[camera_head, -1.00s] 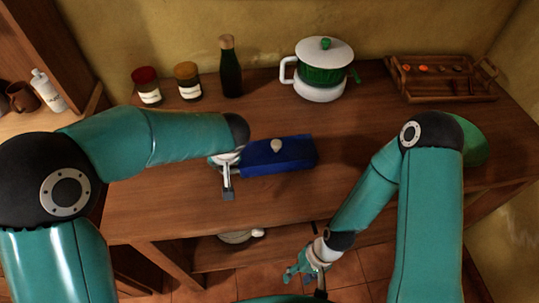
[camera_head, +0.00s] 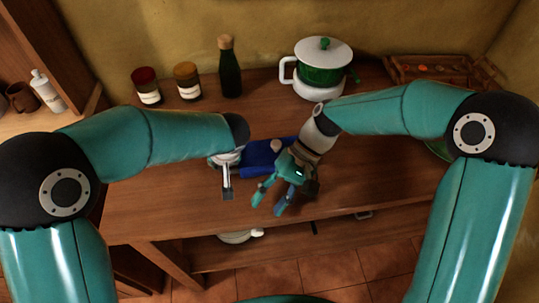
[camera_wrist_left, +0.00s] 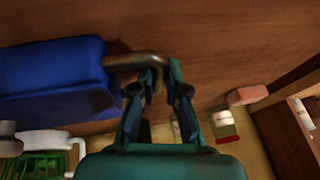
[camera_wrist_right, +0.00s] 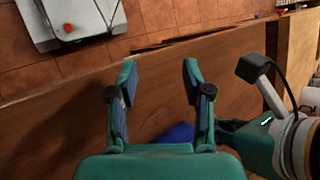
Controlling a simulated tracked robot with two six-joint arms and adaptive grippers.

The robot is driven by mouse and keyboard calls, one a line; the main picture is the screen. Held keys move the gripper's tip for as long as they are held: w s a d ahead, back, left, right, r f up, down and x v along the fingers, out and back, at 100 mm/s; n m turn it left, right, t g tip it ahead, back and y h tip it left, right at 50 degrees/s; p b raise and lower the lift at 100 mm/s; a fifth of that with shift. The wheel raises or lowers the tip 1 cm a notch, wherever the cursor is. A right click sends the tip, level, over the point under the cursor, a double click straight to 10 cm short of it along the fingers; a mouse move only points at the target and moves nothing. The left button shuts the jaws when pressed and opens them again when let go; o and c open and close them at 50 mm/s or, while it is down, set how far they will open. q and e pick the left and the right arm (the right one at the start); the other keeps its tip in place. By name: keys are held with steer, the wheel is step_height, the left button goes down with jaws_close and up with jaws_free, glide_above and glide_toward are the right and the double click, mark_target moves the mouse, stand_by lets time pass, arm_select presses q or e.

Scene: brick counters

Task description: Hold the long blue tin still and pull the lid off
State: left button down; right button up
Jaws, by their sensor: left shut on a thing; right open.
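My left gripper (camera_wrist_left: 160,72) is shut on that handle. My right gripper (camera_head: 272,203) is open and empty, in front of the tin at its right part and hiding some of it. In the right wrist view its fingers (camera_wrist_right: 159,75) are spread, and only a small blue corner of the tin (camera_wrist_right: 177,133) shows.
A green and white pot (camera_head: 322,72) stands behind the tin to the right. A wooden tray (camera_head: 430,72) is at the back right. A dark bottle (camera_head: 230,75) and two jars (camera_head: 187,82) stand at the back left. The counter's front left is clear.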

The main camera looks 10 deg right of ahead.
mark_target(276, 142)
arm_select(q)
steer(key=shift+w+a, duration=0.1)
arm_select(e)
steer(key=w+d+r+n+t+h, duration=0.1)
steer(key=w+r+n+h, duration=0.1)
steer(key=w+r, duration=0.2)
steer(key=w+d+r+n+t+h, duration=0.1)
steer(key=w+r+n+t+h, duration=0.1)
steer(key=w+r+h, duration=0.1)
steer(key=w+d+r+n+t+h, duration=0.1)
steer(key=w+r+n+h, duration=0.1)
steer(key=w+r, duration=0.3)
steer(key=shift+w+d+n, duration=0.25)
steer(key=shift+w+n, duration=0.25)
steer(key=shift+w, duration=0.7)
steer(key=shift+f, duration=4.65)
jaws_close()
steer(key=shift+r, duration=0.2)
steer(key=shift+r, duration=1.35)
